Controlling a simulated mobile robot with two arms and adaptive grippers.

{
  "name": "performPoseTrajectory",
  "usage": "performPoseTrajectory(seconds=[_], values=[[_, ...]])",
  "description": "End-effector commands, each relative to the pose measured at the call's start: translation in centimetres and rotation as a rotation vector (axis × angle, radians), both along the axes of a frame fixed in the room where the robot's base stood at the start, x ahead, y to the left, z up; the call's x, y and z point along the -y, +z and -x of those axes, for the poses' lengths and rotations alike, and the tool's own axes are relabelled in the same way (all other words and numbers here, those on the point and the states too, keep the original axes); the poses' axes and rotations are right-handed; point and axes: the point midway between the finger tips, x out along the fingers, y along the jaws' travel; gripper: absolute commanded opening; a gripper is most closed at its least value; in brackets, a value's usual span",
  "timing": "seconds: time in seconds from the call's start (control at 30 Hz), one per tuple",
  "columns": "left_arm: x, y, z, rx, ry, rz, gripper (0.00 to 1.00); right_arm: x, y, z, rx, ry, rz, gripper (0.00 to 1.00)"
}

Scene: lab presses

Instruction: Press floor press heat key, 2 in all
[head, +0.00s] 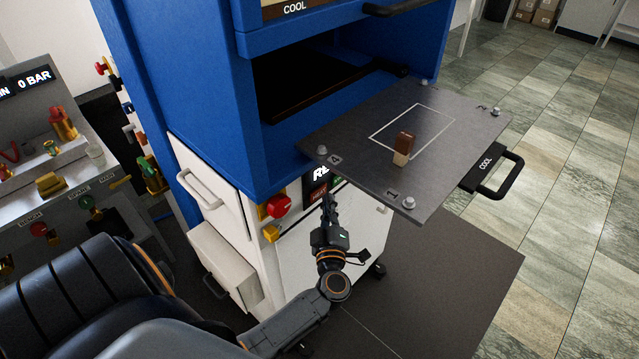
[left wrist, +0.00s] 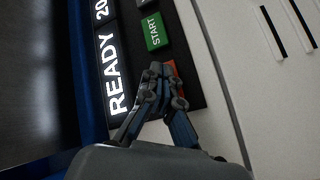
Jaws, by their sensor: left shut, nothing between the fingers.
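The floor press (head: 235,150) is a blue and white cabinet with a small dark control panel (head: 311,184) on its front, partly behind the pulled-out plate. In the left wrist view the panel display (left wrist: 112,75) reads READY, with a green START key (left wrist: 154,31) beside it. A red-orange key (left wrist: 171,68) shows just behind my fingertips; its label is hidden, so I cannot read whether it is the heat key. My left gripper (head: 328,199) is shut and empty, its tips in front of this key (left wrist: 157,69). I cannot tell whether they touch it. My right gripper is not in view.
A grey plate (head: 440,165) juts out above my left gripper, bearing a brown and cream block (head: 403,149) and a black handle (head: 497,177). A red emergency knob (head: 278,206) sits left of the panel. A bench with valves (head: 50,185) stands at left.

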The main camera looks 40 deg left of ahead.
Motion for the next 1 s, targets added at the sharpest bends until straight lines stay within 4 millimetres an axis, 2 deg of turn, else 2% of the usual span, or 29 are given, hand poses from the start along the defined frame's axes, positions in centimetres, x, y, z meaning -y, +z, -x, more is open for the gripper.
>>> performPoseTrajectory(seconds=[0.2, 1.0], values=[[-0.7, 0.1, -0.1, 0.000, 0.000, 0.000, 0.00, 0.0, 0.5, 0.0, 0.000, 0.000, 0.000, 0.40], [-1.2, 0.1, -0.1, 0.000, 0.001, -0.001, 0.00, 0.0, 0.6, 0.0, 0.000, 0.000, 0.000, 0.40]])
